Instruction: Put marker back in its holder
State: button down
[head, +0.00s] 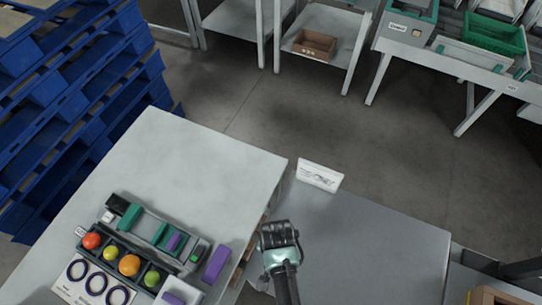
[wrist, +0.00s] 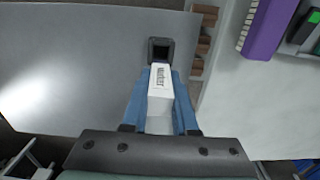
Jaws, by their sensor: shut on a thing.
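My gripper (wrist: 164,82) shows in the wrist view with two blue fingers shut on a white block-like marker (wrist: 160,98), which has dark lettering that seems to read "Marker". A black square piece (wrist: 160,50) with a hollow-looking middle shows just beyond the marker's far end. I cannot tell whether it is the holder or part of the marker, or whether the two touch. In the head view my gripper (head: 279,236) is over the grey table, close to the pale table's right edge. The marker is hidden there by my gripper.
The pale table (head: 190,150) holds a dark tray (head: 122,274) of coloured balls, a purple block (head: 216,264) and a ring card (head: 88,283). A white sign (head: 320,176) stands at the grey table's (head: 385,235) back edge. That table's right side is clear. Blue pallets (head: 75,110) are stacked left.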

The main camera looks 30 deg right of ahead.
jog(key=shift+f+b, duration=2.15)
jog(key=shift+f, duration=0.25)
jog(key=shift+w+f+b, duration=0.1)
jog(key=shift+f+b, duration=0.95)
jog(key=shift+f, duration=0.8)
jog(key=c, duration=0.6)
grip_release()
jog(key=shift+c, duration=0.2)
jog(key=shift+c, duration=1.4)
jog(key=shift+r, duration=0.15)
